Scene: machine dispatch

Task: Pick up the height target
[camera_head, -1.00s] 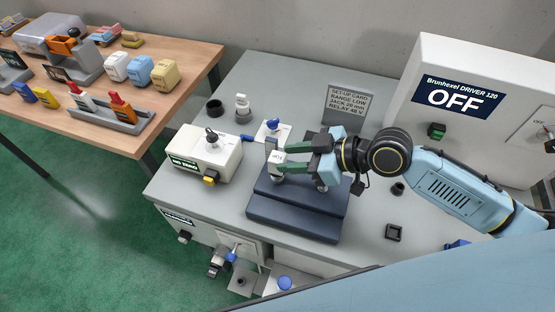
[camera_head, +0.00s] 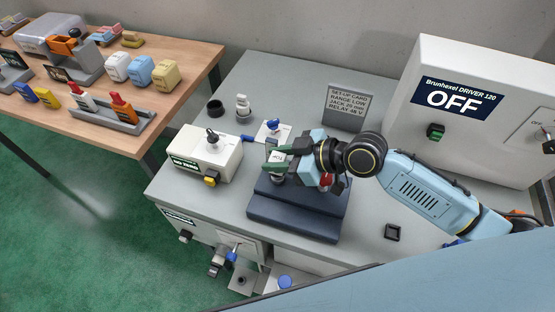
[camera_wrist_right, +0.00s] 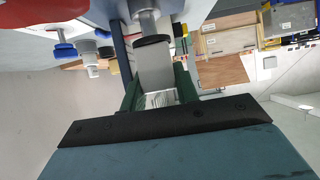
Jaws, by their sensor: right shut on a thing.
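The height target seems to be the small light-grey block with a white label (camera_head: 276,157), at the back left of the dark blue stepped block (camera_head: 290,228). My right gripper (camera_head: 280,158) reaches in from the right, its green fingers shut on this labelled block. In the right wrist view the grey block (camera_wrist_right: 156,72) sits between the green fingers, its white label near the palm. The head view does not clearly show whether the block touches what is under it. My left gripper is not in view.
A white box with a black knob (camera_head: 207,152) stands left of the stepped block. A set-up card (camera_head: 347,107) stands behind, and a large driver cabinet reading OFF (camera_head: 455,135) stands at the right. A red thing (camera_head: 326,180) shows below my gripper. The bench's front left is clear.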

